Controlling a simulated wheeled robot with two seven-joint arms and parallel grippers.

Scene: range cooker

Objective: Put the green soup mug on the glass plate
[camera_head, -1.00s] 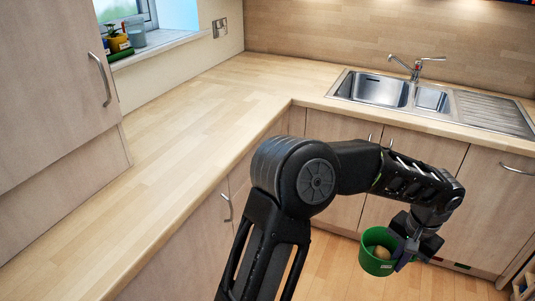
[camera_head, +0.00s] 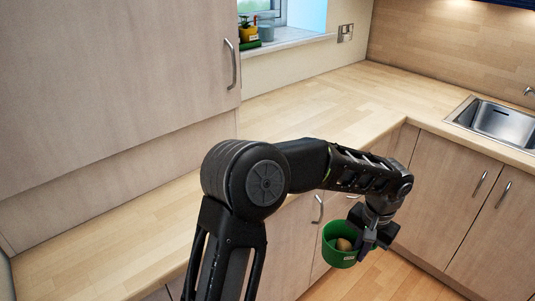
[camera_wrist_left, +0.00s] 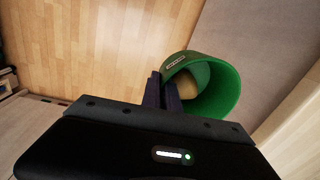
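The green soup mug (camera_head: 338,256) is in my left gripper (camera_head: 366,243), which is shut on its wall at the right side in the head view. A round tan thing (camera_head: 344,244) lies inside the mug. The mug hangs in the air in front of the lower cabinets, below counter height. In the left wrist view the green mug (camera_wrist_left: 222,88) shows beyond the fingers (camera_wrist_left: 163,90), its mouth toward the right. No glass plate shows in these views. My right gripper is not in view.
The wooden counter (camera_head: 300,110) runs along the wall and looks clear. A tall cabinet (camera_head: 110,80) stands at the left. The sink (camera_head: 492,120) is at the right. Small pots (camera_head: 248,32) stand on the windowsill. Wooden floor (camera_wrist_left: 80,45) lies below the mug.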

